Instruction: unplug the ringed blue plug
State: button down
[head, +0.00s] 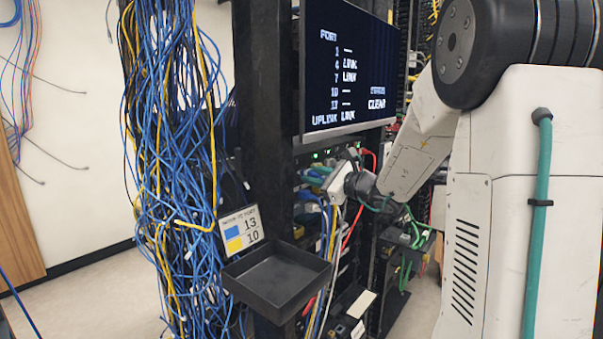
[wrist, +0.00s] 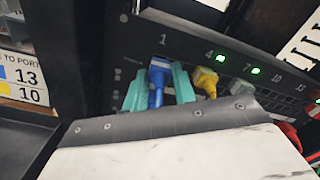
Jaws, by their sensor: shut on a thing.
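The blue plug (wrist: 157,78) is in the wrist view, below the number 1 on the dark port panel (wrist: 120,70). My gripper (wrist: 160,88) has its teal fingers on both sides of the plug, shut on it. I cannot tell from this angle whether the plug's tip is still in port 1. No ring on it is clear to see. No green light shows at port 1, while lights glow by 4 and 7. In the head view my gripper (head: 328,181) is at the panel, and its fingertips are too small to make out.
A yellow plug (wrist: 206,80) is close on the right, then a pale plug (wrist: 241,86). The screen (head: 345,65) shows dashes for 1, 10 and 13, LINK for 4, 7 and UPLINK. A black tray (head: 276,284) and a label card (head: 241,230) are left. Cables hang below.

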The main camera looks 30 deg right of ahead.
jog(key=shift+v, duration=1.2)
